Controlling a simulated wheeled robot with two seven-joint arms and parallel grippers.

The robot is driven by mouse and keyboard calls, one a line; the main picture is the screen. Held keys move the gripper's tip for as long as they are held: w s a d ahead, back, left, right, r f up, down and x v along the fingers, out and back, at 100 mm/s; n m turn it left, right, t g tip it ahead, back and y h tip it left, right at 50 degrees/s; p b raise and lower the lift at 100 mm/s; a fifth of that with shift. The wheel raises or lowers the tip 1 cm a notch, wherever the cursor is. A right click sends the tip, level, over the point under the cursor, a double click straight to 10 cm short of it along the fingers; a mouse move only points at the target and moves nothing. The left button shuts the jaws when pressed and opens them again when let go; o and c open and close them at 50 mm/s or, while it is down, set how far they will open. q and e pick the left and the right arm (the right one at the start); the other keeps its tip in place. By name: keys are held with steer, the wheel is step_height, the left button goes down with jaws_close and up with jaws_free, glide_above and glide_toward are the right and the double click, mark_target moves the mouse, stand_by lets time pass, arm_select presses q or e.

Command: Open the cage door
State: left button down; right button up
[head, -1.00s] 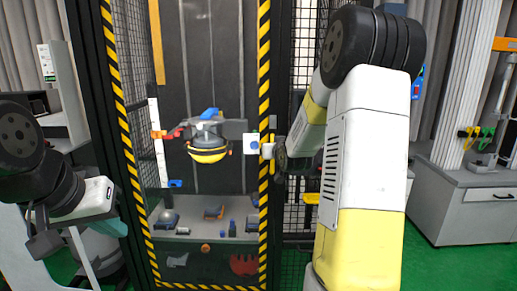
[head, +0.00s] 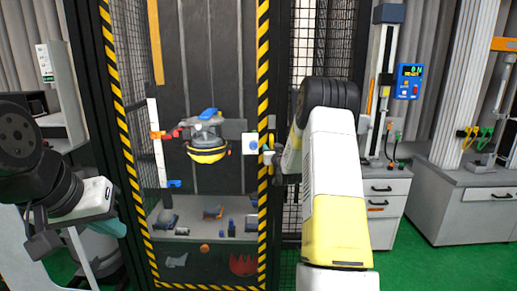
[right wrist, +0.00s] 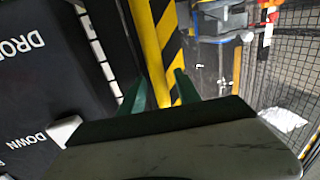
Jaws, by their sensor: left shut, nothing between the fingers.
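The cage door (head: 263,90) is the tall front framed in yellow and black stripes, and it looks closed. A yellow upright bar, seemingly its handle (head: 269,143), is at the door's right edge. My right gripper (head: 272,157) is at this edge, partly hidden by my own arm. In the right wrist view, its green fingers (right wrist: 158,92) stand apart on either side of the yellow bar (right wrist: 148,45), with some gap visible. Contact with the bar cannot be made out. My left gripper (head: 118,229) is shut and empty at the lower left, away from the door.
Inside the cage hangs a grey and yellow drop unit (head: 207,145) above a floor with small parts. A dark panel with lettering (right wrist: 35,85) is left of the bar in the wrist view. Grey cabinets (head: 470,205) stand at the right; green floor shows between.

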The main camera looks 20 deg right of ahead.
steer(key=shift+w, duration=0.15)
jaws_close()
stand_by(1.4)
